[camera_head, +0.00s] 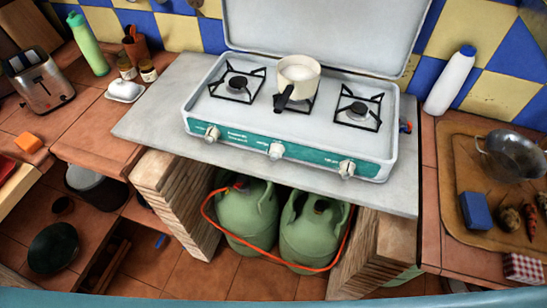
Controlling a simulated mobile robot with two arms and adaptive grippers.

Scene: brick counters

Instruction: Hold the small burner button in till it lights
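A white camping stove (210,112) with its lid raised stands on a grey slab. It has three burners: a left burner (236,84), a middle one under a cream pot, and a right burner (358,109). I see no flame on the left or right burner; the pot (298,76) hides most of the middle one. The teal front panel (312,156) carries a left knob (212,134), a middle knob (276,150) and a right knob (346,169). I cannot tell which burner is the small one, nor pick out a separate button. Neither gripper is in view.
Green gas bottles (307,230) with an orange hose (262,264) stand below the slab. A toaster (41,80) and green bottle (88,45) are left. A white bottle (450,80) and a wooden board (462,150) with a metal pan (513,157) are right. The slab's front strip is clear.

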